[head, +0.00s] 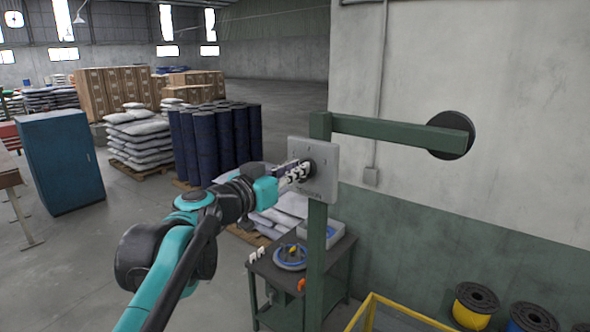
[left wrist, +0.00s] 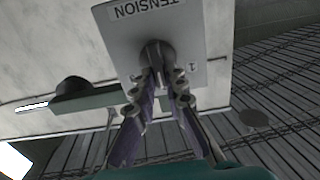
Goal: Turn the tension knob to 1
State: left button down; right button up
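The grey tension panel (head: 325,160) is mounted on a green post in the head view. It fills the top of the left wrist view (left wrist: 118,38), where its word TENSION reads upside down. The dark tension knob (left wrist: 157,50) is in the middle of the panel. My left gripper (head: 305,169) reaches it from the left and front. In the left wrist view its fingers (left wrist: 161,77) come together on both sides of the knob and look shut on it. They hide part of the knob, so its pointer cannot be read. One numeral shows right of the fingers. My right gripper is not in view.
The green post (head: 317,240) carries a side beam (head: 390,129) ending at a black disc (head: 455,135) near the wall. A dark table (head: 270,272) with a blue-rimmed reel (head: 290,257) stands below the panel. A yellow rail (head: 400,310) and spools (head: 475,303) are at lower right.

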pick_arm(q)
jog(key=shift+n, duration=0.3)
jog(key=n, duration=0.7)
jog(key=a+n+b, duration=0.1)
jog(key=n, duration=0.3)
jog(key=shift+w+f, duration=0.3)
jog(key=shift+n, duration=0.3)
dwell(0.3)
jog(key=c, duration=1.6)
grip_release()
jog(key=shift+o, duration=0.2)
jog(key=v, duration=1.2)
